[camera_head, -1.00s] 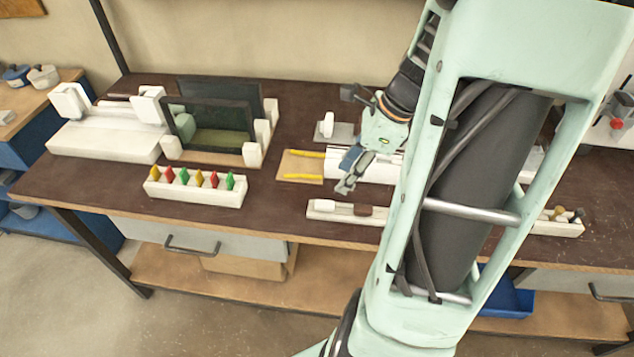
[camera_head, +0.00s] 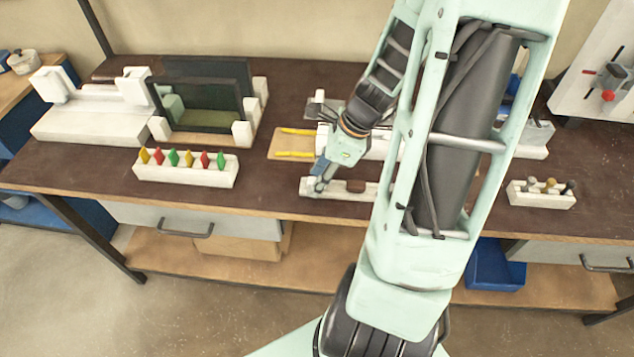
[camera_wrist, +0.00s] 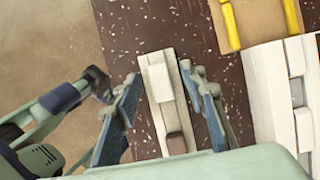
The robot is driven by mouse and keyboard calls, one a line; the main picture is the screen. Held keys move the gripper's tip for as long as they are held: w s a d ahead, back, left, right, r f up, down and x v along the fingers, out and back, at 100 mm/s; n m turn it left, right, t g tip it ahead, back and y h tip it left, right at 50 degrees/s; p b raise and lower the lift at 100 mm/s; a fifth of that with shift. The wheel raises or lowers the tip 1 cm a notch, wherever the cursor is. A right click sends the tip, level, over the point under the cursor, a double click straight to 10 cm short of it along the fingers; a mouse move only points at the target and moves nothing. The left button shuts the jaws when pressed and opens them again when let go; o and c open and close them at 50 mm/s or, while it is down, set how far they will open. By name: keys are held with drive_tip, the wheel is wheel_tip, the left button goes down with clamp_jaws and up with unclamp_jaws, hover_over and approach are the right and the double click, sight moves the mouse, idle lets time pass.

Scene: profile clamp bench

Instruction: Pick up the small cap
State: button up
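A narrow white tray (camera_head: 340,194) lies near the front edge of the bench. It holds a white block-shaped piece (camera_wrist: 160,82) and a brown piece (camera_wrist: 176,143); the brown piece also shows in the head view (camera_head: 355,186). I cannot tell for sure which of them is the small cap. My gripper (camera_wrist: 160,76) is open and empty, pointing down above the tray. In the wrist view its fingers stand on either side of the tray, with the white piece between the fingertips. In the head view my gripper (camera_head: 320,180) hides the white piece.
A tan board (camera_head: 291,146) with yellow strips lies behind the tray. A rack with coloured pegs (camera_head: 186,170) stands to the left, and a small holder with several pins (camera_head: 541,196) to the right. Bare dark bench top (camera_head: 268,185) lies between peg rack and tray.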

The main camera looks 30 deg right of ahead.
drive_tip(key=c, duration=0.8)
drive_tip(key=shift+r, duration=0.15)
